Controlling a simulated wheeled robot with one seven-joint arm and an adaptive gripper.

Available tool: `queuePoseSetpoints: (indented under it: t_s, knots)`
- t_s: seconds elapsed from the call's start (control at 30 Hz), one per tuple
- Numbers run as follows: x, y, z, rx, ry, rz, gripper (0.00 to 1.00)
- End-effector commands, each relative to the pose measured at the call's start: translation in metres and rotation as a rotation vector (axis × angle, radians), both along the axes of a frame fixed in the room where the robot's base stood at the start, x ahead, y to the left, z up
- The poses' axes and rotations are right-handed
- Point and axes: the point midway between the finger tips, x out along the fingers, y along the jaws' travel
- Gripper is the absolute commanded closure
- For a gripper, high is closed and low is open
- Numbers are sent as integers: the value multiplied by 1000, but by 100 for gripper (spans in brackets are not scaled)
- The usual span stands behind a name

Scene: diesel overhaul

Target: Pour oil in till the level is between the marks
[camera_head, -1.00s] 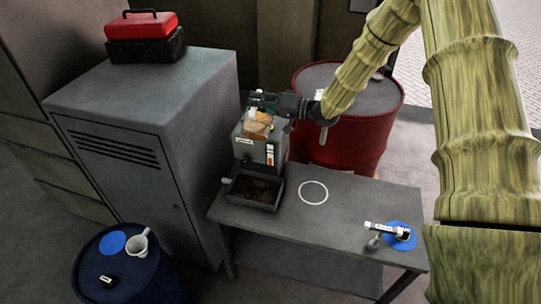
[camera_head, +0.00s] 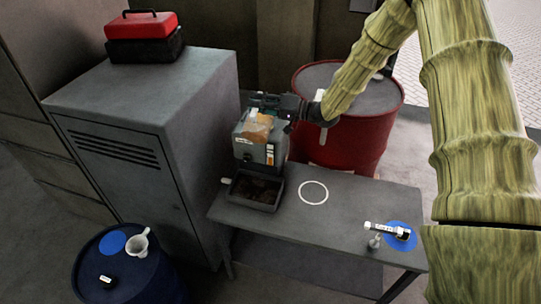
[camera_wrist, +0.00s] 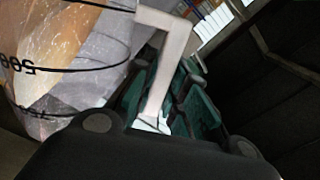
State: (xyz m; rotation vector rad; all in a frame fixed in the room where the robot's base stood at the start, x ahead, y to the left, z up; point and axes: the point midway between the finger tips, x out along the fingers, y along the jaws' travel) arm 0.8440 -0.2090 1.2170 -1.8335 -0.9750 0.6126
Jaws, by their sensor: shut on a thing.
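A clear measuring jug (camera_head: 257,127) with amber oil in it is over the top of a grey metal box (camera_head: 250,153) on the bench. My gripper (camera_head: 268,104), green and black, is shut on the jug from behind. In the wrist view the jug (camera_wrist: 75,55) fills the left side, with black graduation lines and upside-down figures; its pale handle (camera_wrist: 168,60) runs between my green fingers. The jug looks tilted, but its lip and any stream cannot be made out. A small gauge (camera_head: 270,154) with an orange patch is on the box's front; its marks are too small to read.
A dark tray (camera_head: 235,198) stands before the box. The bench (camera_head: 300,222) bears a white ring (camera_head: 313,192) and, at right, a blue disc (camera_head: 405,240) with small parts. A red drum (camera_head: 345,150) stands behind. A blue drum (camera_head: 150,285) at front left bears a white cup (camera_head: 139,242).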

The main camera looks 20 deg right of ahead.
Motion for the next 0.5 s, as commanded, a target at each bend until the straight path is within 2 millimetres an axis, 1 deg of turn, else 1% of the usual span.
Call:
queuePoseSetpoints:
  t_s: [0.5]
  knots:
    - [2, -1, 4, 14, 16, 0, 100]
